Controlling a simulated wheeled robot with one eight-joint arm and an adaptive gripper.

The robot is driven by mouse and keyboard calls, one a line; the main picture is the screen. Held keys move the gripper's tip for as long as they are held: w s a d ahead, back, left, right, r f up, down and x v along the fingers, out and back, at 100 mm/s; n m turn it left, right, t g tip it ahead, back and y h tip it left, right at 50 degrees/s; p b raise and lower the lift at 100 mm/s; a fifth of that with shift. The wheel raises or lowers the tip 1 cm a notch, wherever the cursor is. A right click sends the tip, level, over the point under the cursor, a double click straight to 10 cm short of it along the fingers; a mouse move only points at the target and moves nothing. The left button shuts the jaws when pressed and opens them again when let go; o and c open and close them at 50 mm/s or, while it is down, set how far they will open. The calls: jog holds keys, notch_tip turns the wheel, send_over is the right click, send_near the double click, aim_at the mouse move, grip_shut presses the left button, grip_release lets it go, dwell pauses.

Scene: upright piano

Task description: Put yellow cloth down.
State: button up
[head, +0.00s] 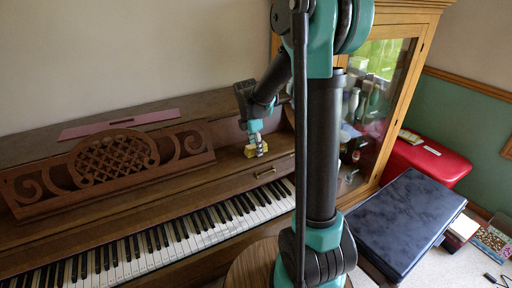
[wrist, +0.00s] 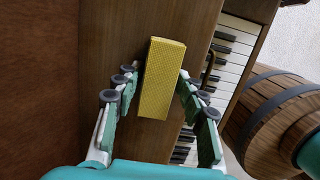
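The yellow cloth (wrist: 163,80) looks like a folded, upright-edged block in the wrist view, lying over the brown wood of the piano. My gripper (wrist: 158,85) has its fingers on either side of it. A narrow gap shows between the left finger and the cloth; the right finger is very close to it, and I cannot tell whether it touches. In the head view the yellow cloth (head: 249,151) is at the tips of my gripper (head: 257,147), at the right part of the wooden ledge above the keys. The fingers partly hide it there.
The piano keys (head: 150,243) run below the ledge. The carved music stand (head: 112,158) is to the left. A glass cabinet (head: 385,75) stands to the right, with a red case (head: 425,160) and dark box (head: 405,220) beside it.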

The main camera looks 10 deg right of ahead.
aim_at(252, 147)
jog(key=o, duration=0.3)
jog(key=shift+f, duration=0.25)
notch_tip(252, 147, up, 12)
jog(key=a+r, duration=0.1)
jog(key=a, duration=0.1)
jog(key=s+d+f+m+t, duration=0.1)
jog(key=s+d+f+m, duration=0.2)
jog(key=s+f+m, duration=0.5)
jog(key=s+d+f+m+t+y, duration=0.1)
jog(key=s+d+f+m+t, duration=0.1)
jog(key=s+f+m, duration=0.6)
jog(key=s+d+m, duration=0.1)
jog(key=s+m, duration=0.4)
jog(key=s, duration=0.1)
jog(key=shift+f+m+t+y, duration=0.15)
jog(key=shift+m+t+y, duration=0.15)
